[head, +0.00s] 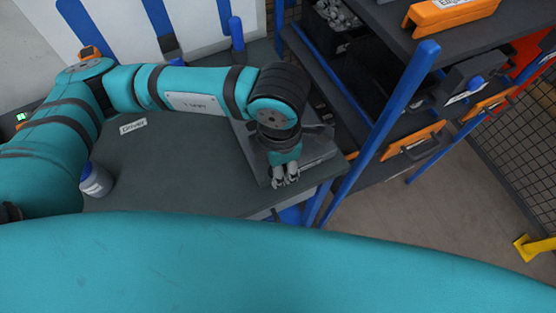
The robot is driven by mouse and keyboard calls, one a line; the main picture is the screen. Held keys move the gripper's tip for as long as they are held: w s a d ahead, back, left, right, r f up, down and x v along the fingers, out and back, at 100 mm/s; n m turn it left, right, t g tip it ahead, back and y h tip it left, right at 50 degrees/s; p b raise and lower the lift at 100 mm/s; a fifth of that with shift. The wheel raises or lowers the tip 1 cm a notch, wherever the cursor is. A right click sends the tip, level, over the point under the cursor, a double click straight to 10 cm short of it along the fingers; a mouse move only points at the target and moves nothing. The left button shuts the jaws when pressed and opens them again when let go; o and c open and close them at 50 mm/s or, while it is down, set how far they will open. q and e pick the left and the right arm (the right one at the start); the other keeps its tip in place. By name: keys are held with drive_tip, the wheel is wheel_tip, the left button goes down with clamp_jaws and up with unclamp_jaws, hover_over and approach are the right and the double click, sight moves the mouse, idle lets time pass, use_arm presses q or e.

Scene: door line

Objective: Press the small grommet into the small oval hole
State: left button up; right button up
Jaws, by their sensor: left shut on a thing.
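My left gripper (286,178) points down over the near right corner of the dark worktable, in front of a dark grey plate or tray (252,158). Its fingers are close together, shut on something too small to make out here. I cannot make out the small grommet or the small oval hole in this view. My right gripper is not in view.
The worktable (160,165) is mostly bare, with a grey-blue cup (97,182) at its left and a small white label (132,127). A shelf rack with blue posts (395,110) and orange-fronted bins stands close on the right. Wire mesh (500,150) lies beyond.

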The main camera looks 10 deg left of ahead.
use_arm(q)
clamp_jaws()
drive_tip(key=w+r+p, duration=0.2)
drive_tip(key=w+p, duration=0.1)
drive_tip(key=shift+w+a, duration=0.1)
drive_tip(key=shift+a, duration=0.05)
drive_tip(key=w+a+r+p, duration=0.1)
drive_tip(key=w+a+p, duration=0.1)
drive_tip(key=w+p, duration=0.25)
drive_tip(key=m+p, duration=0.2)
drive_tip(key=p, duration=0.1)
approach(252, 125)
drive_tip(key=shift+s+f, duration=0.1)
drive_tip(key=shift+s, duration=0.05)
drive_tip(key=shift+f, duration=0.2)
drive_tip(key=shift+f+b, duration=1.35)
drive_tip(key=shift+f, duration=0.55)
drive_tip(key=shift+f+b, duration=0.45)
drive_tip(key=shift+f, duration=0.4)
drive_tip(key=shift+f+b, duration=0.6)
drive_tip(key=shift+b, duration=0.35)
